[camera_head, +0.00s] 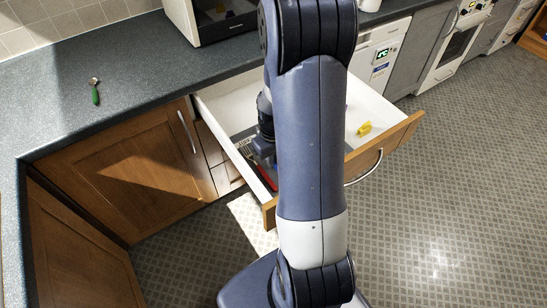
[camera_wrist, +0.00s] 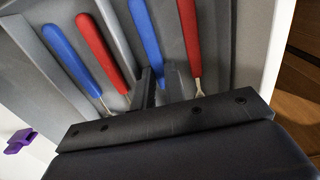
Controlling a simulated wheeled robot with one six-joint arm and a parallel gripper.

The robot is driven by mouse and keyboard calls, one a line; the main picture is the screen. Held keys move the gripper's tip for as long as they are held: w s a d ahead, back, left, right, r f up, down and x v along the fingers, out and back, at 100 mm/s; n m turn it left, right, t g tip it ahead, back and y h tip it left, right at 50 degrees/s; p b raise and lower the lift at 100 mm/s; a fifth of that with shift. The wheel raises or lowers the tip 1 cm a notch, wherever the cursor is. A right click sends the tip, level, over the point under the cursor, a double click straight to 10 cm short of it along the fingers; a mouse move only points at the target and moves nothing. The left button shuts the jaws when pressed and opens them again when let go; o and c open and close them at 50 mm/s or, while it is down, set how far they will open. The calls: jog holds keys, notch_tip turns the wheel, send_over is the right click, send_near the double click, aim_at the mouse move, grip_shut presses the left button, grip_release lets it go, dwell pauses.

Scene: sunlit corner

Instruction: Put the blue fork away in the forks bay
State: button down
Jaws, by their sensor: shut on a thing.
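My gripper (camera_wrist: 160,88) is shut on a blue-handled utensil (camera_wrist: 144,32), taken as the blue fork. Its handle runs up from between the fingers; its working end is hidden behind the gripper, so I cannot confirm its type. It is at a grey divided tray (camera_wrist: 114,22) in the open drawer. A red-handled utensil (camera_wrist: 189,38) lies just right of it. Left of a divider lie another blue handle (camera_wrist: 68,52) and a red handle (camera_wrist: 100,45). I cannot tell whether the held utensil rests on the tray floor. In the head view my gripper (camera_head: 264,152) is partly hidden by my arm.
The white drawer (camera_head: 214,99) with a wooden front (camera_head: 398,133) is open. A yellow object (camera_head: 364,128) lies in its right part, and a purple object (camera_wrist: 19,141) shows in the wrist view. A green-handled utensil (camera_head: 95,93) lies on the worktop (camera_head: 45,115).

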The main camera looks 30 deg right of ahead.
jog(key=shift+f+b, duration=0.3)
jog(key=shift+f, duration=0.05)
jog(key=c, duration=1.7)
grip_release()
jog(key=shift+c, duration=0.2)
jog(key=shift+r, duration=0.1)
notch_tip(320, 180, up, 13)
jog(key=p, duration=0.1)
jog(key=shift+f, duration=0.2)
